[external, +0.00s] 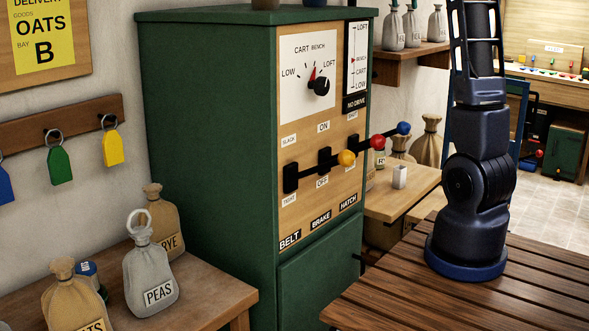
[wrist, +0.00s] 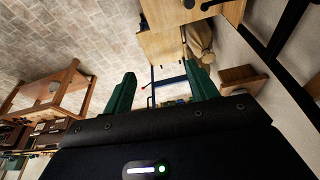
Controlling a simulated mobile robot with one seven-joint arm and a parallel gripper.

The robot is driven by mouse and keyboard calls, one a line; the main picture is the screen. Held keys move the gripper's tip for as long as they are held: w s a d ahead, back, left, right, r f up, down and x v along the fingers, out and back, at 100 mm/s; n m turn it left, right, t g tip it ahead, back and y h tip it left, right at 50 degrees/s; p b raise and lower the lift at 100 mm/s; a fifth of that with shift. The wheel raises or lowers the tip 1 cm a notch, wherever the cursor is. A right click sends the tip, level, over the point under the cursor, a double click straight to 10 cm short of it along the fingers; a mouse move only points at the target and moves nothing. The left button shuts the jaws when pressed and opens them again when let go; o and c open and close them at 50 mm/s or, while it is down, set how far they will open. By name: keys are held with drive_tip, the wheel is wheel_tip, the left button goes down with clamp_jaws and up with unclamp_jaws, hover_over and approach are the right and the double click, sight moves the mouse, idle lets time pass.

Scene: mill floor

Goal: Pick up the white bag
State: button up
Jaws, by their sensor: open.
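A pale grey-white bag labelled PEAS (external: 150,280), with a ring at its top, stands upright on the wooden bench (external: 222,292) at the lower left of the external view. A tan RYE bag (external: 163,222) stands behind it, and another tan bag (external: 74,298) is in front to its left. My gripper (wrist: 162,88) shows in the wrist view with its two green fingers apart and nothing between them. In the external view my arm rises out of the top of the picture, so the gripper is hidden there. I see no PEAS bag in the wrist view.
A green cabinet (external: 205,130) with levers stands between the bench and my arm. Several small whitish bags stand on a wall shelf (external: 410,60). A slatted wooden surface (external: 400,292) lies around my base. A tan sack (wrist: 199,42) shows in the wrist view.

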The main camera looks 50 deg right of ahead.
drive_tip(key=d, duration=0.2)
approach(400, 167)
drive_tip(key=f, duration=0.1)
drive_tip(key=shift+x, duration=5.6)
drive_tip(key=shift+s, duration=0.1)
drive_tip(key=c, duration=1.1)
